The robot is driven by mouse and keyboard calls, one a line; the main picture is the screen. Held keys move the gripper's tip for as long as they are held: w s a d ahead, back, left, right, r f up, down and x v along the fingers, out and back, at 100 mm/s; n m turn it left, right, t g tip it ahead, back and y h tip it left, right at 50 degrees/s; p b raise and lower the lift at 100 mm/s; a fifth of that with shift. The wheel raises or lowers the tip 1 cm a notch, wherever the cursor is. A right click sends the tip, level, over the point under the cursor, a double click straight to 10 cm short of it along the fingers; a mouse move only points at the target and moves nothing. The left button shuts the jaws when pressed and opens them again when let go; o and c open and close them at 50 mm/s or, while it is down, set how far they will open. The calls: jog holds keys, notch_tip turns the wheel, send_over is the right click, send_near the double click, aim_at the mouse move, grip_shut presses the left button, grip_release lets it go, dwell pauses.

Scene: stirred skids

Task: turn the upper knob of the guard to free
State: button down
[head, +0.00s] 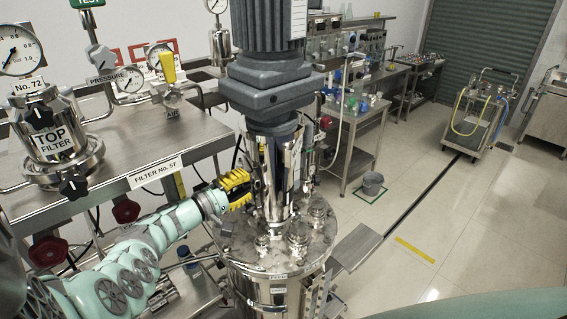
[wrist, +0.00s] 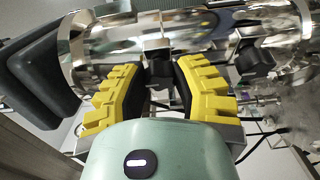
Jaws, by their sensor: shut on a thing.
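The guard is a shiny metal cylinder (head: 288,172) between the grey motor block and the vessel lid. In the wrist view the guard (wrist: 115,45) lies sideways, with the dark motor end at left. My gripper (head: 250,182) reaches it from the left. Its yellow and black fingers (wrist: 161,80) are shut on the dark upper knob (wrist: 158,66), which shows only partly between them. A second dark knob (wrist: 256,60), the lower one, stands clear to the right in the wrist view. The knob's setting cannot be read.
The steel vessel (head: 275,270) with fittings on its lid stands below the guard. A filter bench (head: 130,160) with gauges and valves is close on the left, beside my arm. A bucket (head: 372,183) and a trolley (head: 478,120) stand farther right, with open floor between.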

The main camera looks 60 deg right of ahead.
jog(key=shift+r, duration=0.1)
jog(key=n+y+p, duration=0.2)
jog(key=n, duration=0.4)
jog(key=shift+w, duration=0.1)
dwell(0.4)
jog(key=shift+n+y, duration=0.3)
jog(key=shift+y, duration=0.1)
jog(key=c, duration=0.7)
grip_release()
jog(key=shift+o, duration=0.2)
